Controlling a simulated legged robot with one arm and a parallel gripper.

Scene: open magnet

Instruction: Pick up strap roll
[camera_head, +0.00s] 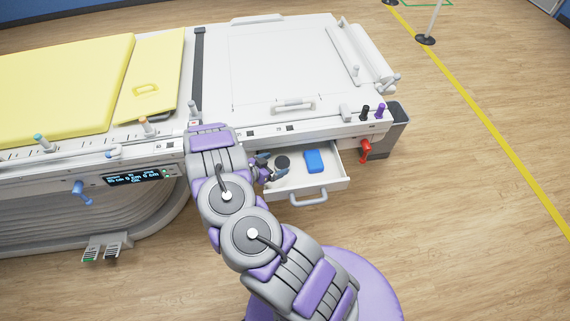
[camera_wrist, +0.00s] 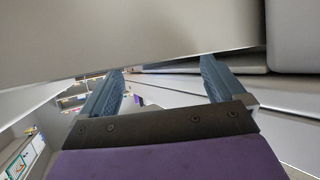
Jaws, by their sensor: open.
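My arm hides part of the gripper and the drawer's left end. In the wrist view my gripper (camera_wrist: 160,76) is open, its two blue-grey fingers wide apart with nothing held between them. I cannot make out the roll in the wrist view.
The drawer handle (camera_head: 308,197) juts out in front. The bed's edge overhangs the drawer, and a large pale surface (camera_wrist: 120,35) fills the top of the wrist view. A red lever (camera_head: 366,150) is at right.

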